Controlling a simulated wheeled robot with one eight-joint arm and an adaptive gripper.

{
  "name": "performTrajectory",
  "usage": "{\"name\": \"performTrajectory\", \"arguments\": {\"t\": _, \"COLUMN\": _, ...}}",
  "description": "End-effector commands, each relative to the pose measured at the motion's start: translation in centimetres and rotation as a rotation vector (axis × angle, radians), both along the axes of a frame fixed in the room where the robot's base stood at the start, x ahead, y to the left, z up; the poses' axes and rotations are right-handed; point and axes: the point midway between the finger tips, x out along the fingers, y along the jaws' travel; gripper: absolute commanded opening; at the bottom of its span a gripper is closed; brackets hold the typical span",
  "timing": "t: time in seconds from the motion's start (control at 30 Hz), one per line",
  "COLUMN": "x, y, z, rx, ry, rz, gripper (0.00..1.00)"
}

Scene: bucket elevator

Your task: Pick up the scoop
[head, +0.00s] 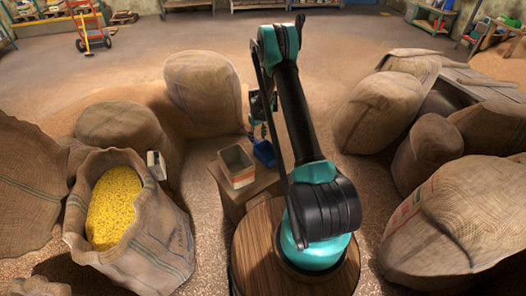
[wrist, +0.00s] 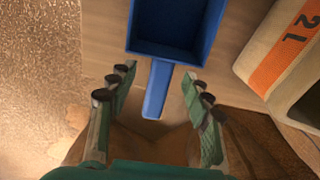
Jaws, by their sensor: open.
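The blue scoop (wrist: 176,28) lies on a light wooden surface (wrist: 104,70) in the wrist view, with its tray at the top and its handle (wrist: 157,90) pointing toward me. My gripper (wrist: 160,88) is open, with one finger on each side of the handle and a gap on both sides. In the head view the scoop (head: 264,153) sits near the right edge of a small wooden stand (head: 233,201). My gripper (head: 261,112) is above and close to it, partly hidden by my arm.
An open box marked 2 L (wrist: 285,55) with an orange band stands right of the scoop; it also shows in the head view (head: 237,169). An open sack of yellow grain (head: 114,207) is at left. Full sacks (head: 380,112) crowd the right. Open floor lies behind.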

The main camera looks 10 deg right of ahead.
Motion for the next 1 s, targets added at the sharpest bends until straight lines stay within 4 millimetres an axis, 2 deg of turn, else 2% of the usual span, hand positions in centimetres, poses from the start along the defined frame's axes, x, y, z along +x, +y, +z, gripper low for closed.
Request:
{"name": "performTrajectory", "arguments": {"t": 0.1, "x": 0.0, "y": 0.2, "z": -1.9, "rx": 0.0, "ry": 0.0, "rz": 0.0, "gripper": 0.5}}
{"name": "performTrajectory", "arguments": {"t": 0.3, "x": 0.0, "y": 0.3, "z": -4.0, "rx": 0.0, "ry": 0.0, "rz": 0.0, "gripper": 0.5}}
{"name": "performTrajectory", "arguments": {"t": 0.6, "x": -0.1, "y": 0.3, "z": -4.4, "rx": 0.0, "ry": 0.0, "rz": 0.0, "gripper": 0.49}}
{"name": "performTrajectory", "arguments": {"t": 1.0, "x": 0.0, "y": 0.3, "z": -4.3, "rx": 0.0, "ry": 0.0, "rz": 0.0, "gripper": 0.0}}
